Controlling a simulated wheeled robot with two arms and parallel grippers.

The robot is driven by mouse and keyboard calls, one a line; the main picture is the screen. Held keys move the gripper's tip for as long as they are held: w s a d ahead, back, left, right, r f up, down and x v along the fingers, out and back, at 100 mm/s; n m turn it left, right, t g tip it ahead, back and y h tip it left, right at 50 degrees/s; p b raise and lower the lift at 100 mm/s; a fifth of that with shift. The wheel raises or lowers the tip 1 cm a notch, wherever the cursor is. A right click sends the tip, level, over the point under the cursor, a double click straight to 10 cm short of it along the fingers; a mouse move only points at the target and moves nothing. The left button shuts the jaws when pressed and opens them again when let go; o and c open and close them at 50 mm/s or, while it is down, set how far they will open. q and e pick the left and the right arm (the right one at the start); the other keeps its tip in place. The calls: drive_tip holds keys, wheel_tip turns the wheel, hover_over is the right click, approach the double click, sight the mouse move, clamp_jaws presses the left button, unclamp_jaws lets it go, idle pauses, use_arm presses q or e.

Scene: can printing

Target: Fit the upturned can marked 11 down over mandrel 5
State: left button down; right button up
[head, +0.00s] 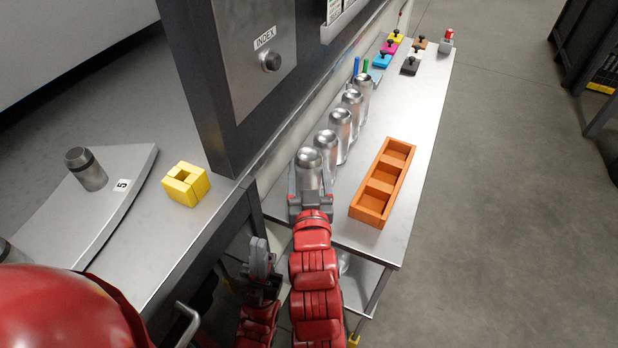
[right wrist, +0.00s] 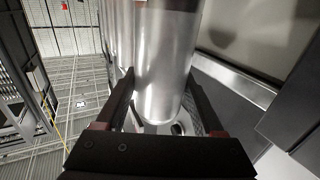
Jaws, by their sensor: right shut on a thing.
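Mandrel 5 (head: 90,174) is a short grey post with a dark band. It stands bare on a light plate at the left, beside a label (head: 122,185) reading 5. My right gripper (head: 311,190) is shut on the nearest upturned silver can (head: 309,163), at the front of a row on the side table. In the right wrist view this can (right wrist: 165,75) stands between the two fingers. I cannot read a number on it. My left gripper (head: 261,263) is low in front of the bench and seems empty; its jaw gap is unclear.
Several more upturned cans (head: 340,128) stand behind the held one. An orange divided tray (head: 361,208) lies to their right. A yellow block (head: 185,184) sits near the mandrel. A dark machine post with an INDEX knob (head: 270,61) rises between bench and table.

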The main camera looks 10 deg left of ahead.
drive_tip(key=s, duration=0.2)
drive_tip(key=s+r+b, duration=0.1)
drive_tip(key=s, duration=0.2)
drive_tip(key=shift+s+d+r+b, duration=0.15)
drive_tip(key=shift+s+r+b, duration=0.1)
drive_tip(key=shift+s+b, duration=0.1)
drive_tip(key=a+r+p+v, duration=0.1)
drive_tip(key=p+v, duration=0.7)
drive_tip(key=v, duration=0.2)
drive_tip(key=shift+s+a, duration=0.2)
drive_tip(key=shift+a, duration=0.05)
drive_tip(key=shift+r, duration=0.2)
